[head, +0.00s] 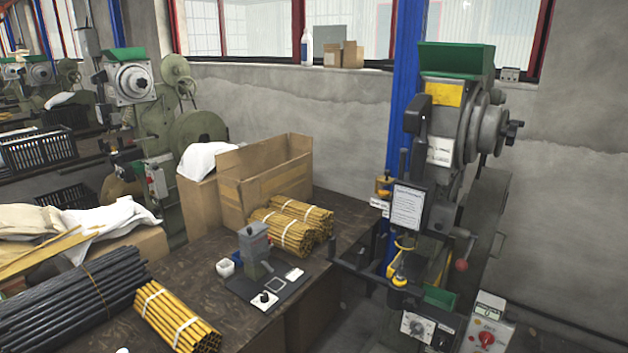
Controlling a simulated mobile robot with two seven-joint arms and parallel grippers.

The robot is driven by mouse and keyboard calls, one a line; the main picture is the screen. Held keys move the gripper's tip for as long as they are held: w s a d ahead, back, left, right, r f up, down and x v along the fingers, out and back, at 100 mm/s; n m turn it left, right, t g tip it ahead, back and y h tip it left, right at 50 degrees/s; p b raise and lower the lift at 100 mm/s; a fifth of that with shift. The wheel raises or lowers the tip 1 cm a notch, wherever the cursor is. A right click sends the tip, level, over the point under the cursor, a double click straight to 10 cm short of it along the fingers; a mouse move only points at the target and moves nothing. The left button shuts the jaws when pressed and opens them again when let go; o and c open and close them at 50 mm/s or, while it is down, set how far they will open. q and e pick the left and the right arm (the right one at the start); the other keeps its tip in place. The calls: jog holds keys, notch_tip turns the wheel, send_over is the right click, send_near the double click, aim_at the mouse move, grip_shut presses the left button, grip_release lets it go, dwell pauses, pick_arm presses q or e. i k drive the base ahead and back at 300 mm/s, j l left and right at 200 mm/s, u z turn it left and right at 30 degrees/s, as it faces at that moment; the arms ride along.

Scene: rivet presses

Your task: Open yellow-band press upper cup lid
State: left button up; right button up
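A large grey press (470,150) stands at the right, with a yellow plate (443,94) on its upper body. A green cup or hopper (457,59) sits on top of this press; I cannot tell its lid apart or see whether it is open. Further down the same press is a smaller green part (440,297). Another press (131,83) with a green top (127,54) stands at the back left; no yellow band shows on it. Neither of my grippers is in view.
The dark table (190,267) holds bundled yellow rods (178,318), black rods (75,300), an open cardboard box (235,185) and a small grey tool (255,248). A control box with a red knob (487,338) stands below the right press. A blue column (405,75) rises behind it.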

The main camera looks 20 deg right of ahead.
aim_at(386, 179)
jog(key=l+z, duration=0.1)
jog(key=z, duration=0.25)
jog(key=l+z, duration=0.1)
jog(key=z, duration=0.25)
jog(key=l+z, duration=0.15)
jog(key=z, duration=0.15)
jog(key=k, duration=0.05)
